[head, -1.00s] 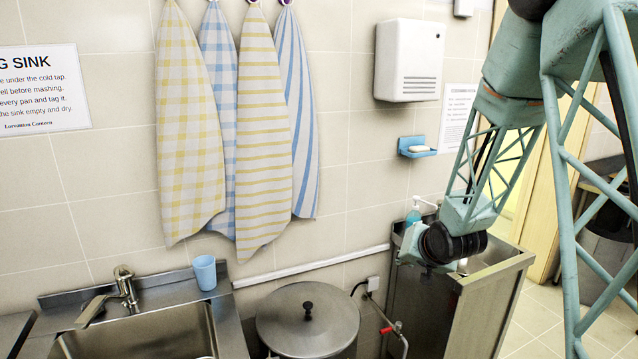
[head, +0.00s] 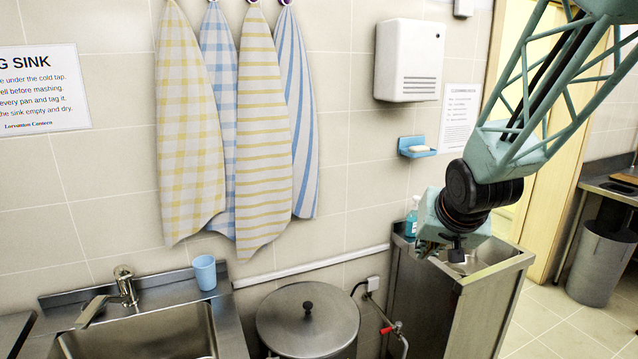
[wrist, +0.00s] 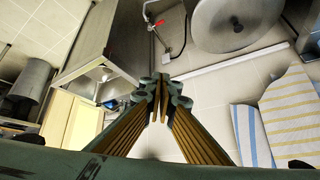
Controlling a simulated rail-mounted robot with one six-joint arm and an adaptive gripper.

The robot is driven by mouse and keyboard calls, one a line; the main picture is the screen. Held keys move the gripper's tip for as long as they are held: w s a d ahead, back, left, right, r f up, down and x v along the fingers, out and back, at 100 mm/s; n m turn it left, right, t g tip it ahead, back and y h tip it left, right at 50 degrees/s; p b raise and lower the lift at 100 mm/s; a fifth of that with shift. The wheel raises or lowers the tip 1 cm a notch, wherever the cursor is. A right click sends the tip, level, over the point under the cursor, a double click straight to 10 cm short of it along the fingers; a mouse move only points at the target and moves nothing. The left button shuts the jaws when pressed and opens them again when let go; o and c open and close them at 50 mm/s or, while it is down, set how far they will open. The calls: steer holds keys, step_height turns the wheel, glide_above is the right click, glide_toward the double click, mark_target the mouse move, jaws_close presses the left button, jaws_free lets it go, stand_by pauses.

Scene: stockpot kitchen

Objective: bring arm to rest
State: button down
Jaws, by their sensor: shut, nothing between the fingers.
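My gripper (head: 440,243) hangs at the end of my teal lattice arm, in front of the steel hand basin (head: 485,265) at the right of the head view. In the wrist view my gripper (wrist: 161,82) has its fingers together, with nothing between them. It is in the air, and the lidded steel stockpot (head: 308,322) stands to its lower left in the head view. The stockpot's lid also shows at the top of the wrist view (wrist: 238,22).
A soap bottle (head: 412,220) stands behind my gripper by the basin. A soap dish (head: 416,148) and a white dispenser (head: 408,60) are on the wall. Towels (head: 265,140) hang left. A blue cup (head: 204,272) stands by the sink. A grey bin (head: 600,265) is at the far right.

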steer(key=s+a+r+n+g, duration=0.1)
steer(key=s+r, duration=0.2)
steer(key=s, duration=1.1)
steer(key=s+a+r+n+g, duration=0.1)
steer(key=s+r, duration=0.3)
steer(key=s, duration=1)
steer(key=s+a+r+g, duration=0.2)
steer(key=s+a+r, duration=0.1)
steer(key=s, duration=1.1)
steer(key=shift+s+r+n+y, duration=0.3)
steer(key=shift+s+r+n, duration=0.05)
steer(key=shift+s+n, duration=0.05)
stand_by(0.6)
